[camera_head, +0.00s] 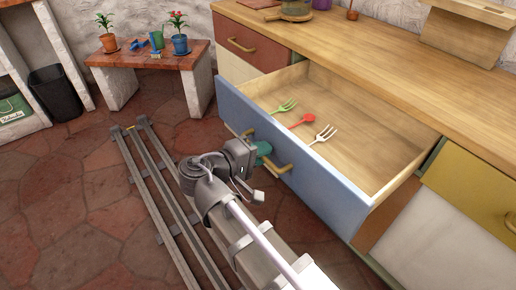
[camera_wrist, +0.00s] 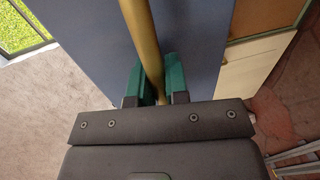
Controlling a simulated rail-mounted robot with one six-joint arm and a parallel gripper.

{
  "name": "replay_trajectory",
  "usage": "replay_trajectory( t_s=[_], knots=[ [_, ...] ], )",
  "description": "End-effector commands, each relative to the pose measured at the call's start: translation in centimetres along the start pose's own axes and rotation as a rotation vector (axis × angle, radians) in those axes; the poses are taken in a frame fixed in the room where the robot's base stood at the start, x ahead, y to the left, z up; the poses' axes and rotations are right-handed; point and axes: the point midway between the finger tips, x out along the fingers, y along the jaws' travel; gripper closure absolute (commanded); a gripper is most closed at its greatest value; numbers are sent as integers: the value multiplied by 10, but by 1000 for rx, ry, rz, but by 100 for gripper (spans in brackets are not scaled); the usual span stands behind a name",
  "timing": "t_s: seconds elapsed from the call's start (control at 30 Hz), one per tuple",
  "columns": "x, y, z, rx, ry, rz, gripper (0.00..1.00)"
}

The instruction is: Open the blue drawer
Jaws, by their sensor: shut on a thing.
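The blue drawer (camera_head: 291,157) stands pulled well out of the wooden counter in the head view. Its blue front also fills the middle of the wrist view (camera_wrist: 88,38). Inside lie a green fork (camera_head: 284,106), a red utensil (camera_head: 303,120) and a white fork (camera_head: 323,135). A brass handle (camera_head: 279,166) runs along the drawer front. My gripper (camera_wrist: 152,85) has its two green fingers on either side of the brass bar (camera_wrist: 141,30), shut on it.
A closed red drawer (camera_head: 243,40) is at the left of the counter, and a yellow drawer (camera_head: 478,187) at the right. A bench (camera_head: 152,59) with potted plants and a black bin (camera_head: 56,93) stand at the back left. Stone floor (camera_head: 60,210) is open at the left.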

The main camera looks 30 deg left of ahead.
Motion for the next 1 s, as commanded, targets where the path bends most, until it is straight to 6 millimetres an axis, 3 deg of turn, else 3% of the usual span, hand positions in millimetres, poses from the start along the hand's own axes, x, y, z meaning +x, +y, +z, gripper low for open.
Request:
replay_trajectory(
  t_s=[0.27, 0.3, 0.53, 0.83, 1.0],
  knots=[
    [0, 3, 0, 1, -5, 8, 100],
    [0, 3, 0, 1, -5, 8, 84],
    [0, 2, 1, 1, -6, 5, 62],
    [-4, 2, 1, 1, -5, 3, 61],
    [-37, 4, 0, 0, -2, 3, 61]
  ],
)
